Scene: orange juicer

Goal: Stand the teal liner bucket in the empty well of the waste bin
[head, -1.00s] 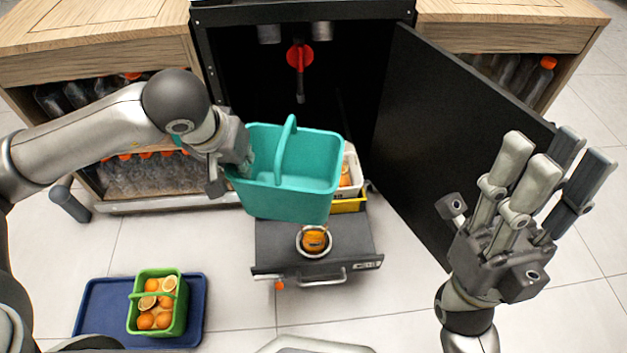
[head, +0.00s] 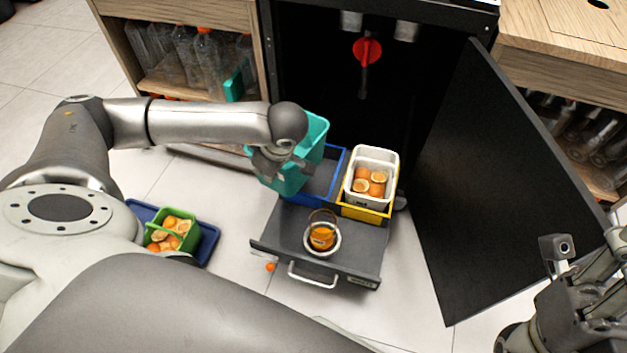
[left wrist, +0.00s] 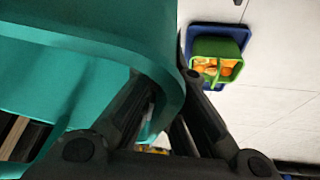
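The teal liner bucket (head: 311,140) hangs from my left gripper (head: 280,163), beside and partly over the blue-rimmed empty well (head: 328,178) of the waste bin on the pulled-out drawer. The arm and bucket hide the well's left part. In the left wrist view the fingers (left wrist: 165,112) close on the wall of the teal bucket (left wrist: 95,65) near its rim. The yellow-rimmed well (head: 364,211) to the right holds a white bucket (head: 378,160) with orange halves. My right gripper (head: 598,285) is at the right edge, its fingers cut off.
The open black door (head: 490,185) stands at right. A green basket of oranges (head: 172,234) rests on a blue tray (head: 207,243) at left. A red lever (head: 367,50) hangs in the cabinet.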

